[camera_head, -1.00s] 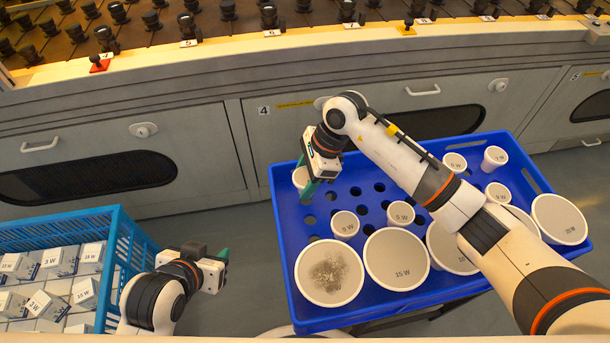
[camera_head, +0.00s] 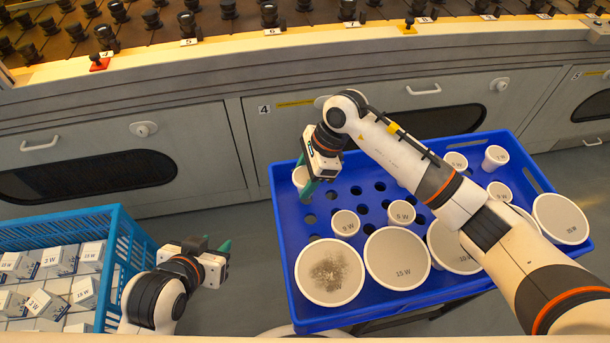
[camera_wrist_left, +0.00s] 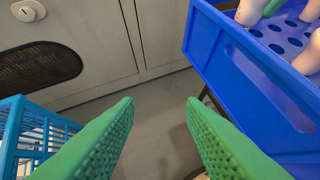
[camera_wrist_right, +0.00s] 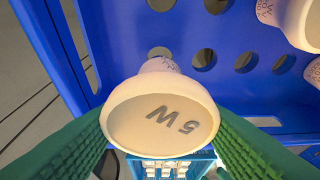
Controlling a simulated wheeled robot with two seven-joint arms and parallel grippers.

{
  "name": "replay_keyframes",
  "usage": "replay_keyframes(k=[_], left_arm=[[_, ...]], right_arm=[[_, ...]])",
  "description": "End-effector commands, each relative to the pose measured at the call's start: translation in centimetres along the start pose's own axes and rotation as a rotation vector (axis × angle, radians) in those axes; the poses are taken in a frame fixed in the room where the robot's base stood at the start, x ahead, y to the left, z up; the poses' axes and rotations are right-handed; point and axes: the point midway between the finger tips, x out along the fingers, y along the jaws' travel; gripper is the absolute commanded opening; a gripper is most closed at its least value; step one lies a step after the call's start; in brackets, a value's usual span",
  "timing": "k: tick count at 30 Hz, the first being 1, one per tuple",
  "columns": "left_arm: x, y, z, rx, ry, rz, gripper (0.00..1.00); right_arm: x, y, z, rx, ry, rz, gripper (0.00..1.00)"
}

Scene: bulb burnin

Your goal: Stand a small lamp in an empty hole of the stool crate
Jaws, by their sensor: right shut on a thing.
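My right gripper (camera_head: 310,183) is shut on a small white lamp (camera_wrist_right: 160,118) marked 5 W, at the far left corner of the blue stool crate (camera_head: 282,215). The lamp's wide face points toward the right wrist camera and its neck toward the crate floor. Whether its base sits inside a hole is hidden. Empty round holes (camera_head: 311,220) show nearby in the crate floor. Other small lamps stand in the crate, two of them near the middle (camera_head: 345,223) (camera_head: 401,213). My left gripper (camera_wrist_left: 160,125) is open and empty, in the gap left of the crate.
Large 15 W lamps (camera_head: 397,258) fill the crate's near side; one has a dark, blotched face (camera_head: 330,273). A light-blue basket (camera_head: 118,245) of small boxes stands at the left. Grey cabinets (camera_head: 200,130) with a rack of dark sockets on top run along the back.

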Motion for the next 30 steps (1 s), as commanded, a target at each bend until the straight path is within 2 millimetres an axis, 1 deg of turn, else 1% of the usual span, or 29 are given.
replay_keyframes(k=[8,21,30], left_arm=[[0.1,0.0,0.1,0.000,-0.008,-0.001,0.36],[0.4,-0.2,1.8,0.002,-0.093,-0.004,0.36],[0.5,-0.4,2.5,0.002,-0.140,-0.008,0.36]], right_arm=[[0.1,0.0,0.1,0.000,0.000,0.000,0.30],[0.4,0.0,0.2,0.000,-0.001,0.001,0.30],[0.7,0.0,0.3,0.000,-0.001,0.000,0.30]])
